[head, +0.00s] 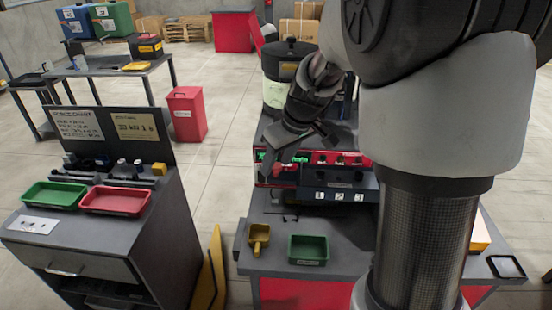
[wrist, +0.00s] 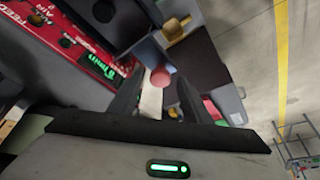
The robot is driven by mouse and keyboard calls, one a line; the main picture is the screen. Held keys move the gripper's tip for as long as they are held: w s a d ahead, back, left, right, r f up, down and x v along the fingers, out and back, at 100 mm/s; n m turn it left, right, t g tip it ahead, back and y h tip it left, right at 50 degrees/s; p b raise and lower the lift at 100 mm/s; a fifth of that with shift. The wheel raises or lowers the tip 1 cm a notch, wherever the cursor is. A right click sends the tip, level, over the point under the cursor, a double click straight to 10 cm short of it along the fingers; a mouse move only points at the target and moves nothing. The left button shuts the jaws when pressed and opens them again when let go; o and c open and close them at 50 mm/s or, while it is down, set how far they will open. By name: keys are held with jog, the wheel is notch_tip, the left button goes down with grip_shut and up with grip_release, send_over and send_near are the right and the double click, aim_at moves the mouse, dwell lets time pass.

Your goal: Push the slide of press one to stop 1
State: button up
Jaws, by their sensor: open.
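Press one's station has a red front panel (head: 340,158) with a green-lit display, and number plates 1, 2, 3 (head: 340,196) below it. A red knob (head: 277,170) is at the left end of the panel. In the wrist view the red knob (wrist: 160,78) appears between the fingertips, on a pale stem. My gripper (head: 282,160) is open and close to the knob; contact cannot be told. Its two dark fingers also show in the wrist view (wrist: 161,82). I cannot clearly make out the slide's body or its position against the stops; my arm hides the station's right side.
A yellow scoop (head: 259,236) and a green tray (head: 309,249) stand on the front shelf. A bench (head: 150,240) with green (head: 54,194) and red (head: 114,201) trays stands at left. A red bin (head: 186,113) is behind it.

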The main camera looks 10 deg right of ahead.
grip_shut()
jog(key=shift+d, duration=0.1)
jog(key=shift+s+d+b, duration=0.1)
jog(key=shift+d+b, duration=0.2)
jog(key=shift+b, duration=0.05)
jog(key=s+d+b, duration=0.2)
jog(key=d, duration=0.5)
jog(key=s+d+b, duration=0.3)
jog(key=d, duration=0.4)
jog(key=s+d+b, duration=0.2)
jog(key=d+b, duration=0.1)
jog(key=d, duration=0.5)
jog(key=shift+s+d, duration=0.1)
jog(key=shift+s, duration=0.05)
grip_release()
